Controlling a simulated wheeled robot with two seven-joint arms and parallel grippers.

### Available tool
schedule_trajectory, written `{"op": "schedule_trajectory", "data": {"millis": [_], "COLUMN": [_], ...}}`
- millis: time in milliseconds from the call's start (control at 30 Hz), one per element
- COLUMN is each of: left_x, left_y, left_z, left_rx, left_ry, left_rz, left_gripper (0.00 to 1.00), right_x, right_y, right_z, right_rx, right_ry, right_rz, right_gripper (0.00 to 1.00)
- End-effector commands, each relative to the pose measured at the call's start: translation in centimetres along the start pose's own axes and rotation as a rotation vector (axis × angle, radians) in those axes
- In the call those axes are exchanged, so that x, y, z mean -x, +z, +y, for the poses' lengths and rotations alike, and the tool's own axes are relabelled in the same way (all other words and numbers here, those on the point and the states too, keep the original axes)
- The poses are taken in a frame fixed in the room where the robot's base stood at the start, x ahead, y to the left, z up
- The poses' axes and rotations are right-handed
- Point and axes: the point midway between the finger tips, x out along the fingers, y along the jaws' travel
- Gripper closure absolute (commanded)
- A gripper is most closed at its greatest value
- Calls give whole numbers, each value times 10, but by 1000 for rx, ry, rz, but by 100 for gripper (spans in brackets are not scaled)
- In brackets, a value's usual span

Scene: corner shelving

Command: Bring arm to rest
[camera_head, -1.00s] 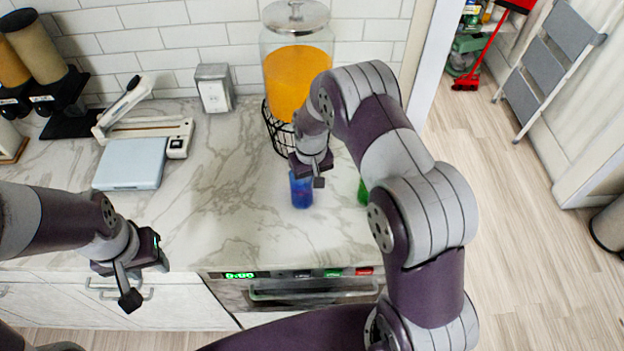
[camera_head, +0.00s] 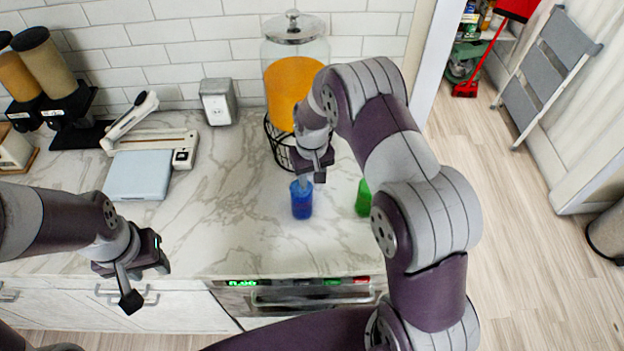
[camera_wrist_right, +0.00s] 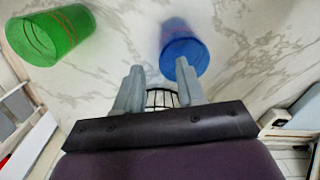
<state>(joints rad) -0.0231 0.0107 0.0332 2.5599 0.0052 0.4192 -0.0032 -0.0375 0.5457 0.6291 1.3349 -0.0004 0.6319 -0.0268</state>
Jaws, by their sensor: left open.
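My right gripper (camera_head: 312,182) is above and just behind the blue cup (camera_head: 301,203), which stands upright on the marble counter. In the right wrist view the gripper's two fingers (camera_wrist_right: 160,75) are apart with nothing between them, and the blue cup (camera_wrist_right: 185,50) lies beyond the tips. A green cup (camera_head: 363,198) stands to the right, partly hidden by my right arm; it also shows in the right wrist view (camera_wrist_right: 52,36). My left gripper (camera_head: 146,283) is open and empty, in front of the counter's front edge at the left.
A dispenser of orange liquid (camera_head: 291,88) stands on a wire stand (camera_head: 277,150) behind the right gripper. A flat sealer (camera_head: 155,143), a pale blue box (camera_head: 139,176) and a small grey box (camera_head: 218,102) are at the back left. The middle-left counter (camera_head: 225,215) is clear.

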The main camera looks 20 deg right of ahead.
Motion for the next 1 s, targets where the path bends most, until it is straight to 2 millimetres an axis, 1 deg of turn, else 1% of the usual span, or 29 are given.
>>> {"op": "schedule_trajectory", "data": {"millis": [33, 67, 567, 667, 733, 767, 800, 867, 900, 967, 1000], "left_x": [7, 7, 5, -1, -13, -21, -33, -50, -59, -71, -77], "left_y": [-1, -1, 0, 0, 2, 2, 4, 6, 7, 9, 9], "left_z": [0, 0, 0, 0, 0, 0, 0, 0, 0, 0, 0], "left_rx": [0, 0, 0, 0, 0, 0, 0, 0, 0, 0, 0], "left_ry": [0, 0, 0, 0, 0, 0, 0, 0, 0, 0, 0], "left_rz": [0, 0, 0, 0, 0, 0, 0, -1, -1, -1, -1], "left_gripper": [57, 57, 57, 57, 57, 57, 57, 57, 57, 57, 57], "right_x": [10, 10, 8, 9, 15, 18, 25, 35, 40, 46, 47], "right_y": [-2, -2, -1, 2, 12, 20, 35, 63, 83, 114, 133], "right_z": [0, 0, 0, 0, 0, 0, 1, 0, 0, 0, -1], "right_rx": [0, 0, 0, -1, -5, -8, -12, -18, -23, -29, -33], "right_ry": [0, 0, 0, 0, 0, 0, 0, 0, 0, 0, 0], "right_rz": [5, 5, 2, 7, 18, 24, 38, 60, 73, 91, 100], "right_gripper": [61, 61, 61, 61, 61, 61, 61, 61, 61, 61, 61]}}
